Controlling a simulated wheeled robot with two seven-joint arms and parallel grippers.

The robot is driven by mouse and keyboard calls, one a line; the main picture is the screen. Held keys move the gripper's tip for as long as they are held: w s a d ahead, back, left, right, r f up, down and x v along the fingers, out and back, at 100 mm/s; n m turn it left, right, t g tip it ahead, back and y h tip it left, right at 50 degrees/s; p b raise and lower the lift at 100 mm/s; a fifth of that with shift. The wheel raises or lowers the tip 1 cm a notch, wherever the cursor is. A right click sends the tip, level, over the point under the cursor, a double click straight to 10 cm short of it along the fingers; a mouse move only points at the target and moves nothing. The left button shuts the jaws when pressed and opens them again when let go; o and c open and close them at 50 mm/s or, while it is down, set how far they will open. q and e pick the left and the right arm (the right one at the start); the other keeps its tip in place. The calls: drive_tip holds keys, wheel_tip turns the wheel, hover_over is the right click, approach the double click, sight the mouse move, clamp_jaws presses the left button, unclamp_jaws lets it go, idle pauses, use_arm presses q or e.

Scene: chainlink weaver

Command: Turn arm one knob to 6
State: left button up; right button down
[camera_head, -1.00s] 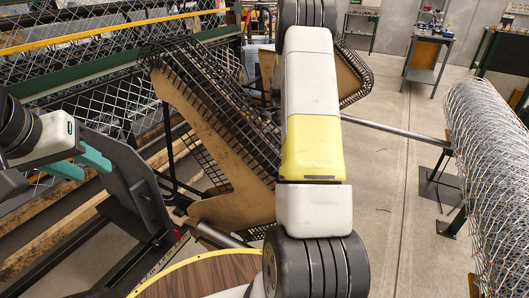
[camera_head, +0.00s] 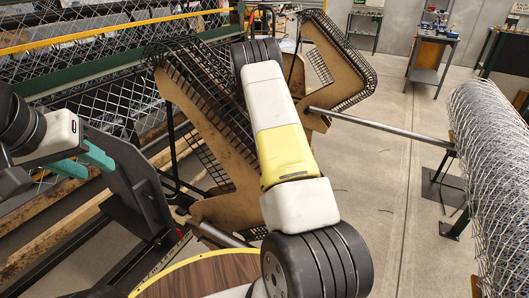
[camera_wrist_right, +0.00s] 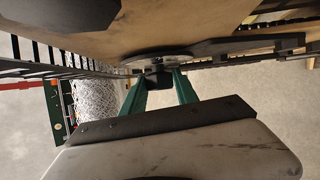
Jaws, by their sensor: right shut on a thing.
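In the right wrist view, my right gripper (camera_wrist_right: 158,88) has two green fingers closed on a small dark block-like knob (camera_wrist_right: 157,77). The knob sits below a round dark plate at the edge of a brown panel (camera_wrist_right: 220,25). No number or scale on the knob is readable. In the head view my right arm hides the right gripper and the knob. My left gripper (camera_head: 86,163) is at the left, its two teal fingers apart, with nothing seen between them. It is beside a dark grey plate (camera_head: 135,180).
Brown panels with black wire grids (camera_head: 205,120) stand in the middle, with another (camera_head: 340,60) behind. A metal bar (camera_head: 385,128) runs right toward a roll of chainlink mesh (camera_head: 490,170). A round wooden top with a yellow rim (camera_head: 205,272) is in front. Floor at centre right is clear.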

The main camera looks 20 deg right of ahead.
drive_tip(key=shift+r, duration=0.1)
drive_tip(key=c, duration=0.9)
unclamp_jaws()
drive_tip(key=shift+c, duration=0.2)
drive_tip(key=shift+w, duration=0.1)
drive_tip(key=v, duration=0.7)
drive_tip(key=shift+w+r, duration=0.2)
drive_tip(key=shift+w, duration=0.1)
